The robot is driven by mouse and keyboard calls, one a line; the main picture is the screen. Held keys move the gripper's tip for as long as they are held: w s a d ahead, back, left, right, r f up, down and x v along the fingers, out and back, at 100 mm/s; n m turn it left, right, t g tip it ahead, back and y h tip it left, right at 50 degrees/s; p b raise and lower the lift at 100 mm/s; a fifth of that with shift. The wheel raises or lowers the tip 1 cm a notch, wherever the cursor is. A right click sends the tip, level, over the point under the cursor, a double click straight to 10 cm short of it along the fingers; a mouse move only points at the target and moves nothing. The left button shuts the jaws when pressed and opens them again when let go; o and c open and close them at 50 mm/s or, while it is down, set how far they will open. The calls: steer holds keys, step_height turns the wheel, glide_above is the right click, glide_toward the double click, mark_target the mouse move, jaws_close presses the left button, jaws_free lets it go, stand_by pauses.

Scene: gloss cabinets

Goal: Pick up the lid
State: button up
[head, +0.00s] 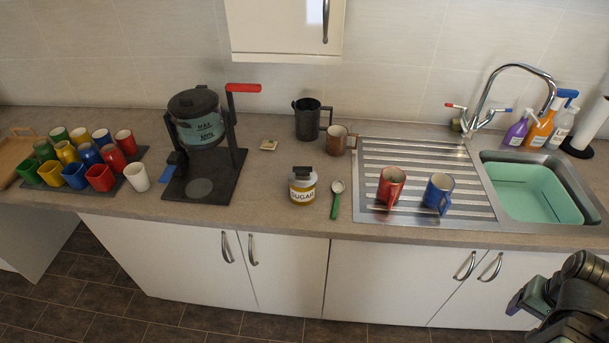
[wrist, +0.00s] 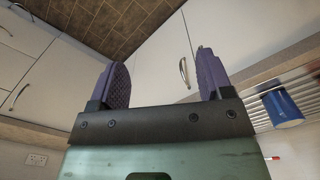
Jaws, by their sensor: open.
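The sugar jar (head: 303,192) stands on the worktop at the middle, with a label reading SUGAR. A lid with a dark handle (head: 303,172) sits on top of the jar. A larger dark lid (head: 193,102) covers the water tank of the stand at the left. My gripper (head: 520,302) is at the lower right, in front of the cabinets and far from both lids. In the wrist view my gripper (wrist: 161,72) has its two purple fingers wide apart, with nothing between them. Neither lid shows in the wrist view.
A green spoon (head: 336,200) lies right of the jar. A red mug (head: 391,187) and a blue mug (head: 438,193) stand on the drainer. Dark and brown jugs (head: 307,120) stand behind. Coloured mugs (head: 77,172) crowd the left. The worktop before the jar is clear.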

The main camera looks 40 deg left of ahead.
steer(key=o, duration=0.4)
